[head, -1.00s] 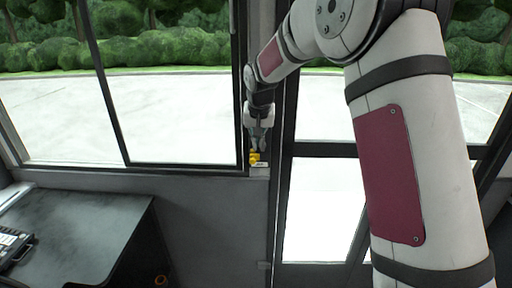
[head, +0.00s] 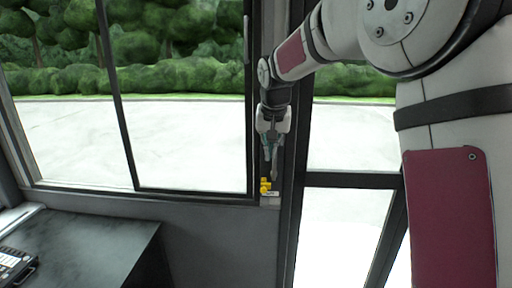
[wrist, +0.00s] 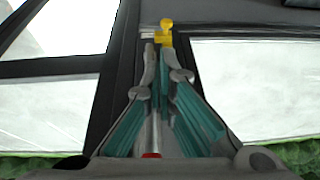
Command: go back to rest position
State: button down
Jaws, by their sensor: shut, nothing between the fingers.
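My gripper (head: 273,176) hangs fingers-down in front of the dark post between the window and the door. Its fingers are together with nothing visible between them. In the wrist view the gripper's tips (wrist: 156,48) point toward a small yellow part (wrist: 166,27) on the post. The same yellow part (head: 265,185) shows in the head view just below and left of the fingertips, on a small pale plate (head: 270,194). I cannot tell whether the fingertips touch it. My arm fills the upper right of the head view.
A dark desk (head: 95,245) with a keypad device (head: 14,264) stands at the lower left. A large framed window (head: 190,145) is left of the post, and a glazed door (head: 345,235) is right of it. The space before the grey wall panel (head: 220,245) is clear.

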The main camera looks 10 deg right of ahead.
jog(key=s+r+n, duration=0.1)
jog(key=s+r, duration=0.2)
jog(key=s, duration=0.6)
jog(key=s+r+n, duration=0.1)
jog(key=s+r, duration=0.2)
jog(key=s, duration=0.7)
jog(key=s+f+n, duration=0.1)
jog(key=s+f, duration=0.1)
jog(key=s, duration=0.7)
jog(key=s+f, duration=0.3)
jog(key=s, duration=0.7)
jog(key=shift+s+a+n+t+y, duration=0.2)
jog(key=shift+n+t+y, duration=0.1)
jog(key=shift+n+y, duration=0.1)
